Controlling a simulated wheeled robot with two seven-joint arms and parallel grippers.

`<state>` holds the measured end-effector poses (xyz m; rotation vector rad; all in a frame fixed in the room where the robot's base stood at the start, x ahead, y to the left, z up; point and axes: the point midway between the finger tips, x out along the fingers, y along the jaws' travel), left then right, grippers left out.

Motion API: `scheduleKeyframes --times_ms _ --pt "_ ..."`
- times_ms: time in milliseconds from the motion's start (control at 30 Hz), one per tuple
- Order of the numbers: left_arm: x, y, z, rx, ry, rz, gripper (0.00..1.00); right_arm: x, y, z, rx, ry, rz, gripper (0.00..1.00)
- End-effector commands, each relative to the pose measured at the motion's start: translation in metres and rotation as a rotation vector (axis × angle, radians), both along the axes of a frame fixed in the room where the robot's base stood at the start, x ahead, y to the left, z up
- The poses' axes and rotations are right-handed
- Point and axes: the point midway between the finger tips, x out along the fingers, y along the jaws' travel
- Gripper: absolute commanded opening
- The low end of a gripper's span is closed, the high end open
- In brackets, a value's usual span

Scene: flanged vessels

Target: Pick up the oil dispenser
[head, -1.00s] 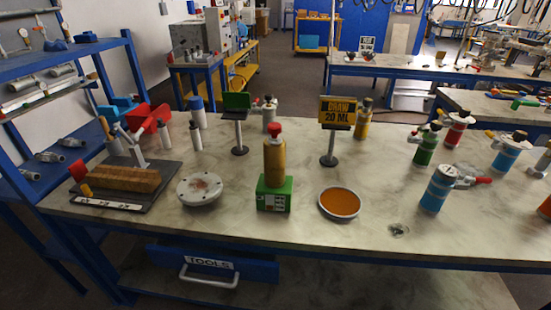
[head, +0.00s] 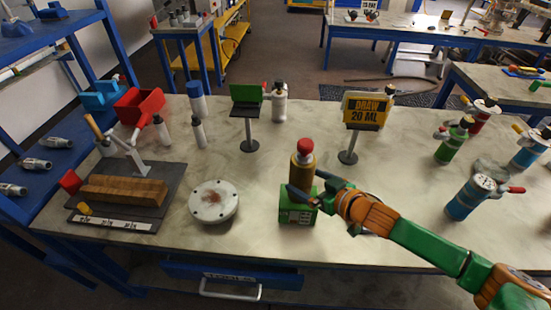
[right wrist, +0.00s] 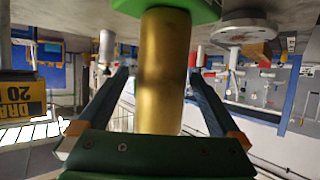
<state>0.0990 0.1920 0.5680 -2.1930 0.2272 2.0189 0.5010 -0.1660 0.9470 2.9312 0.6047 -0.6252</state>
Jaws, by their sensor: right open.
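The oil dispenser appears to be the gold cylinder with a red cap (head: 303,160), standing upright on a small green box (head: 297,209) near the middle of the bench. My right gripper (head: 309,186) comes in from the right at the dispenser's lower part. In the right wrist view the gold cylinder (right wrist: 163,70) stands between the two open fingers (right wrist: 160,88), with a visible gap on each side. The green box (right wrist: 190,12) shows at the top of that view. The red cap is out of that view. My left gripper is not in view.
A white flanged disc (head: 213,202) lies left of the dispenser. A yellow "DRAW 20 ML" sign (head: 365,110) and a green-topped stand (head: 247,110) are behind it. A blue canister (head: 467,198) stands to the right.

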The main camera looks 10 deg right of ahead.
Motion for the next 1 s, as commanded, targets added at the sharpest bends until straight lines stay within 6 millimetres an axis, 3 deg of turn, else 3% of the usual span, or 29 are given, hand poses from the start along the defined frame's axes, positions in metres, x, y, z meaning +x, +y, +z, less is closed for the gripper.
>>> scheduleKeyframes --times_ms 267,433,700,767,1000 --pt "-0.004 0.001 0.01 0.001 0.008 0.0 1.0 0.032 0.014 -0.004 0.008 -0.009 0.002 1.0" --pt "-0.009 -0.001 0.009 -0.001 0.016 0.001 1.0 0.055 0.025 -0.017 0.006 -0.007 0.001 1.0" --pt "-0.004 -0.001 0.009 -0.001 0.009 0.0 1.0 0.06 0.027 -0.021 0.005 -0.007 0.002 1.0" --pt "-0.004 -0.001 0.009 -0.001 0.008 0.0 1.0 0.06 0.027 -0.021 0.005 -0.007 0.001 0.89" --pt "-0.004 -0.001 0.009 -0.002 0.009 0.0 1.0 0.06 0.027 -0.02 0.005 -0.008 0.001 0.24"
